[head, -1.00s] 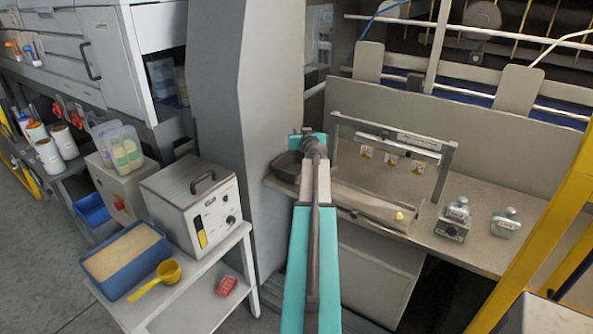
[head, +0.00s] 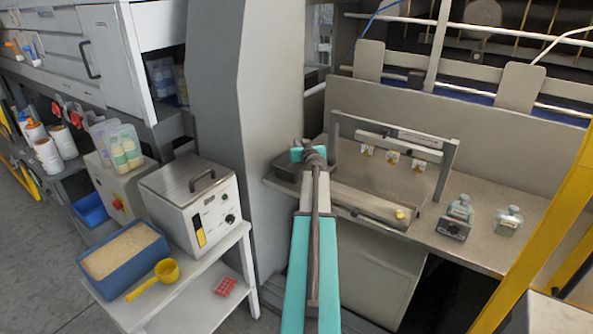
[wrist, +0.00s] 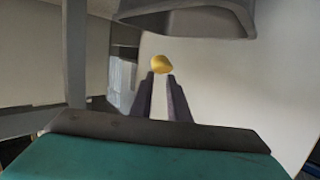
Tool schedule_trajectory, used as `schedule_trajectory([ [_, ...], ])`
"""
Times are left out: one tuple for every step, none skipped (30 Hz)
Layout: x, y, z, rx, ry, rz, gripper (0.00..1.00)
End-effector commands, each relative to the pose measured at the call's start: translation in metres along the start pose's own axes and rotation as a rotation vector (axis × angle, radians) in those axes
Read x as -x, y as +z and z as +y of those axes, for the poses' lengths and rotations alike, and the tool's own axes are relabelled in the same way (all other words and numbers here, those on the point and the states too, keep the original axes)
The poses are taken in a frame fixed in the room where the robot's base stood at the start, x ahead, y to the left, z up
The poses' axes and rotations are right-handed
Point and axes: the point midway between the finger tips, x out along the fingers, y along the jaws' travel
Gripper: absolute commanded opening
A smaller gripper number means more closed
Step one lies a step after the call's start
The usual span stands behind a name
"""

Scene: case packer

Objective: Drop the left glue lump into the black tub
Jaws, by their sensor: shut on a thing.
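My gripper (wrist: 161,80) is shut on a yellow glue lump (wrist: 161,64), held at its fingertips in the wrist view. The black tub (wrist: 188,22) shows at the top of the wrist view, close beyond the lump and apart from it in the picture. In the head view the tub (head: 286,168) stands at the left end of the bench, partly behind my wrist. My fingers and the held lump are hidden there by my arm. Another yellow lump (head: 401,213) lies at the right end of the long tray (head: 365,203).
A metal frame (head: 392,138) with several yellow-marked tags stands over the long tray. A grey column (head: 245,110) rises just left of the tub. Two small metal devices (head: 456,217) sit on the right of the bench (head: 487,257).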

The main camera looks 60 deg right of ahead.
Motion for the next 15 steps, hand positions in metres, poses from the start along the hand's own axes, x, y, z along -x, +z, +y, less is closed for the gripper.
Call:
schedule_trajectory([
  [0.0, 0.0002, 0.0003, 0.0, 0.0, 0.0, 0.0],
  [0.0, 0.0002, 0.0003, 0.0, 0.0, 0.0, 0.0],
  [0.0, 0.0001, 0.0004, 0.0, 0.0, 0.0, 0.0],
  [0.0001, 0.0001, 0.0005, 0.0, 0.001, 0.0, 0.0],
  [0.0001, 0.0001, 0.0005, 0.0, 0.001, 0.0, 0.0],
  [0.0001, 0.0001, 0.0005, 0.0, 0.001, 0.0, 0.0],
  [0.0001, 0.0001, 0.0006, 0.0, 0.001, 0.0, 0.17],
  [0.0001, 0.0001, 0.0007, 0.0, 0.001, 0.0, 0.22],
  [0.0001, 0.0001, 0.0007, 0.0, 0.001, 0.0, 0.29],
  [0.0001, 0.0001, 0.0007, 0.0, 0.001, 0.0, 0.34],
  [0.0001, 0.0001, 0.0008, 0.0, 0.001, 0.0, 0.37],
  [0.0002, 0.0002, 0.0009, 0.0, 0.001, 0.0, 0.37],
  [0.0002, 0.0002, 0.0009, -0.001, 0.001, 0.0, 0.37],
  [0.0002, 0.0002, 0.001, 0.0, 0.001, 0.0, 0.37],
  [0.0002, 0.0002, 0.001, 0.0, 0.001, 0.0, 0.37],
])
